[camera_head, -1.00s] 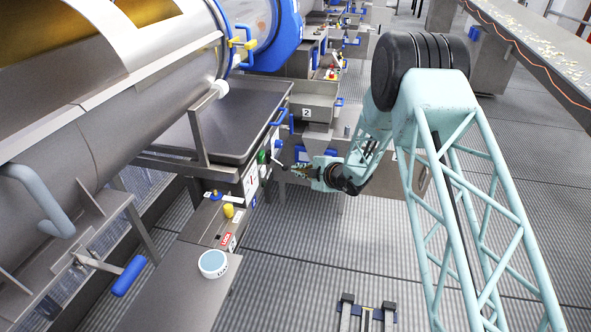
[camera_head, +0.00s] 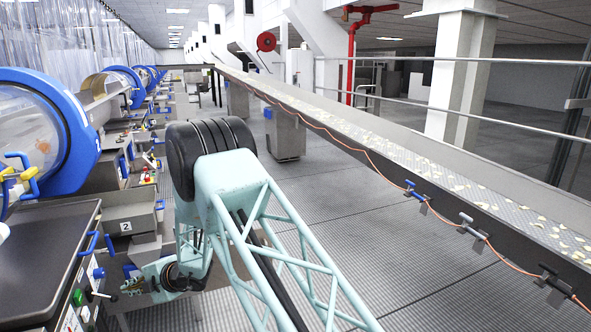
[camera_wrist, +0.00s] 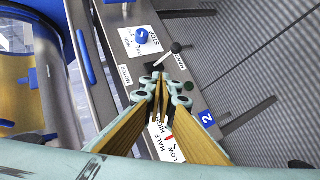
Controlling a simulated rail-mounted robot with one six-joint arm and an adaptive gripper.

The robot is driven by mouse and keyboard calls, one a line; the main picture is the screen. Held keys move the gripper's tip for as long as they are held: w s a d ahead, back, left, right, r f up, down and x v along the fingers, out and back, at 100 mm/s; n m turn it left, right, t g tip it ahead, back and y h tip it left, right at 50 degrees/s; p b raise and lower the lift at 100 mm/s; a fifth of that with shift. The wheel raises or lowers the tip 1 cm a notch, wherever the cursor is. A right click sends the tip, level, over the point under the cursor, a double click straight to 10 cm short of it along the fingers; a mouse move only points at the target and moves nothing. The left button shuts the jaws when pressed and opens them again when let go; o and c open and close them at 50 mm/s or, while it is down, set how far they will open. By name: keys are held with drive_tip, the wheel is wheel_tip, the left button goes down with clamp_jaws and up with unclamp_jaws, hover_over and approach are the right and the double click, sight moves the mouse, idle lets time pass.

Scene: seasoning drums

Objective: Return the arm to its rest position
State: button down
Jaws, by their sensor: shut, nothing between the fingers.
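My teal lattice arm (camera_head: 270,245) folds down at its black elbow. My gripper (camera_head: 130,286) hangs at the lower left in the head view, near the side of a machine's control panel. In the wrist view, my gripper (camera_wrist: 163,84) has its gold fingers brought together at the tips with nothing between them. Below and beyond them is a grey control panel (camera_wrist: 135,75) with printed labels, a blue knob (camera_wrist: 142,35) and a black lever (camera_wrist: 176,48). I cannot tell the exact gap to the panel.
A row of drums with blue rims (camera_head: 62,130) lines the left. A conveyor (camera_head: 440,175) carrying pale pieces runs along the right, with an orange cable on its side. The grey floor (camera_head: 440,290) between is open. A blue "2" tag (camera_wrist: 206,120) marks the panel.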

drive_tip(key=s+d+r+n+g, duration=0.1)
drive_tip(key=s+d+r+n, duration=0.1)
drive_tip(key=d+r+n, duration=0.6)
drive_tip(key=s+d+r+n, duration=0.25)
drive_tip(key=d+r, duration=0.35)
drive_tip(key=r, duration=0.5)
drive_tip(key=s+d+r+n+g, duration=0.1)
drive_tip(key=s+d+r+n, duration=0.2)
drive_tip(key=d+r+n, duration=0.5)
drive_tip(key=s+d+r+n+h, duration=0.2)
drive_tip(key=s+d+r+n, duration=0.3)
drive_tip(key=d, duration=0.4)
drive_tip(key=s+d+r+n+h, duration=0.1)
drive_tip(key=s+d+r+n, duration=0.1)
drive_tip(key=s+d+r, duration=0.65)
drive_tip(key=s+d+n+t+h, duration=0.1)
drive_tip(key=s+d+n+h, duration=0.2)
drive_tip(key=s+d, duration=0.6)
drive_tip(key=s+d+n+t+h, duration=0.1)
drive_tip(key=s+d+n+h, duration=0.2)
drive_tip(key=s+d+n, duration=0.5)
drive_tip(key=s+d+n+h, duration=0.3)
drive_tip(key=s+d, duration=0.7)
drive_tip(key=d, duration=1.2)
drive_tip(key=shift+s+d+f+n+t, duration=0.25)
drive_tip(key=shift+f+n+t, duration=0.2)
drive_tip(key=shift+n, duration=0.9)
